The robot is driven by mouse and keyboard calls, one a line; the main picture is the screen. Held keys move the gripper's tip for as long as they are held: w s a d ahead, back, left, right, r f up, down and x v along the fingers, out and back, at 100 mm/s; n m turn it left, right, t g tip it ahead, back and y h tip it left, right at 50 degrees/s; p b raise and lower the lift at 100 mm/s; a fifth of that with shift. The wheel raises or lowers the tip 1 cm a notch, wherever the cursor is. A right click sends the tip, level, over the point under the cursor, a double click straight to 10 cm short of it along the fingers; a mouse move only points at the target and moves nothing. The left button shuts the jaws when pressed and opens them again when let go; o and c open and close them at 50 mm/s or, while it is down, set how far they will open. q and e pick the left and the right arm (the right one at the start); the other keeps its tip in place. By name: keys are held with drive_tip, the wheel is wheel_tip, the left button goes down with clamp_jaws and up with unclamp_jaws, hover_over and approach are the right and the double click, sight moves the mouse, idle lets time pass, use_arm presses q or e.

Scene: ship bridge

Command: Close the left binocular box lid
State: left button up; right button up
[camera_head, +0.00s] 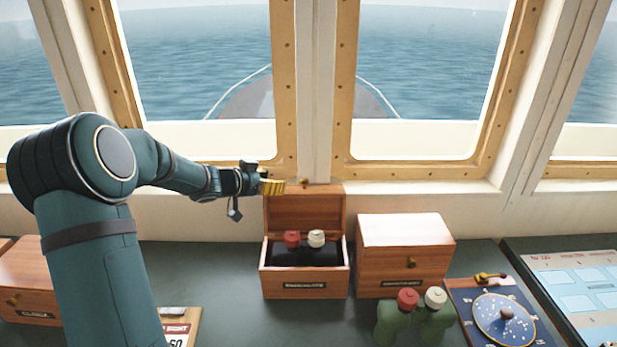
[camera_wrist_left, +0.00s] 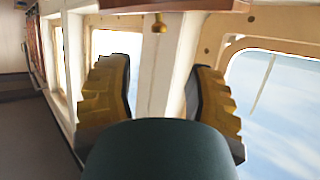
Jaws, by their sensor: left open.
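The left binocular box (camera_head: 305,286) is wooden and stands on the dark counter with its lid (camera_head: 305,210) raised against the window wall. A brass knob (camera_head: 304,182) sits at the lid's top edge. Binoculars (camera_head: 318,252) with one red and one white eyecup are in the box. My left gripper (camera_head: 272,187) is at the lid's upper left corner; whether it touches the lid I cannot tell. In the left wrist view the gripper's (camera_wrist_left: 160,90) yellow-padded fingers are apart with nothing between them. A wooden edge, apparently the lid (camera_wrist_left: 175,6), with the knob (camera_wrist_left: 159,22) shows above them.
A closed wooden box (camera_head: 405,262) stands close on the right. Green binoculars (camera_head: 415,318) stand in front of it. A blue disc chart (camera_head: 502,318) lies farther right. Another wooden box (camera_head: 30,270) is at far left, behind my arm. The counter in front of the open box is clear.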

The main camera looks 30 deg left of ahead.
sight(302, 180)
use_arm(q)
drive_tip(key=x, duration=1.2)
drive_tip(key=shift+w+d+f, duration=0.15)
drive_tip(key=shift+w+d, duration=0.05)
drive_tip(key=shift+w, duration=0.1)
clamp_jaws()
